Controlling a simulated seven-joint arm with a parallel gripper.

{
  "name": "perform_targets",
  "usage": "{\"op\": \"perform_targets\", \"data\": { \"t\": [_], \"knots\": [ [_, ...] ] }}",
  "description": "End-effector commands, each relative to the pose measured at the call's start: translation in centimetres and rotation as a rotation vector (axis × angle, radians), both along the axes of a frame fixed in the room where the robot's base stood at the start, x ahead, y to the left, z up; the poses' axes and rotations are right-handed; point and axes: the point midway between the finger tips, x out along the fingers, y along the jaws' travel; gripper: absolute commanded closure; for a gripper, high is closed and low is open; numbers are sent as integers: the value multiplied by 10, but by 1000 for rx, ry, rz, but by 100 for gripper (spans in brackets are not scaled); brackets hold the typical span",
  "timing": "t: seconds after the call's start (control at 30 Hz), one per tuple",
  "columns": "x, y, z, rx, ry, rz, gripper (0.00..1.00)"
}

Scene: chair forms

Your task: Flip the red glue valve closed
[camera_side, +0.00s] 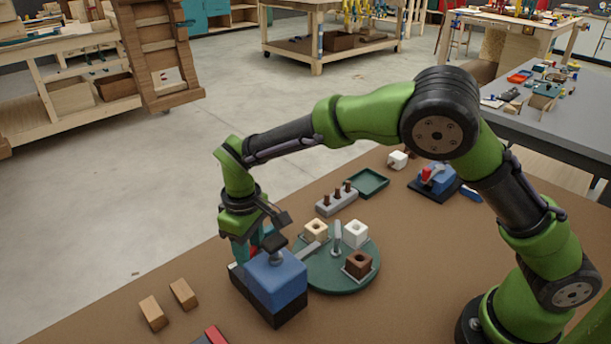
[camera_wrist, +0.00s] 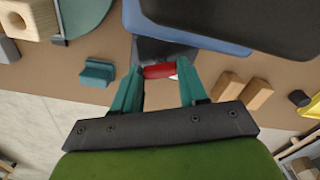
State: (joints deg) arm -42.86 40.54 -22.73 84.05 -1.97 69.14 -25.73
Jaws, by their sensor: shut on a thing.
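The red glue valve (camera_wrist: 158,71) is a short red handle beside a blue and black block. In the wrist view it lies crosswise between the teal fingertips of my gripper (camera_wrist: 160,80), which is shut on it. In the side view my gripper (camera_side: 245,252) points down at the far left side of the blue block (camera_side: 278,283), which stands on a black base.
A round green turntable (camera_side: 345,284) with cream, white and brown blocks stands beside the blue block. A grey peg holder (camera_side: 337,204), a green tray (camera_side: 369,183) and a second blue unit (camera_side: 440,181) lie behind. Two wooden blocks (camera_side: 153,313) lie at the front left.

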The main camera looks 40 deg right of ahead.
Motion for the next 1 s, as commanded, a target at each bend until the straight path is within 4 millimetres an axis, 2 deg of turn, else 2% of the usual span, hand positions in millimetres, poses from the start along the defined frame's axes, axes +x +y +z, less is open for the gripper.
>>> {"op": "perform_targets", "data": {
  "t": [0.4, 0.77, 0.8, 0.93, 1.0],
  "knots": [
    [0, 0, 1, 1, -1, -387, 88],
    [0, 0, 1, 2, -1, -419, 88],
    [0, 0, 1, 2, 0, -419, 53],
    [0, 0, 1, 1, -1, -418, 33],
    [0, 0, 1, 1, -1, -417, 32]
  ]
}}
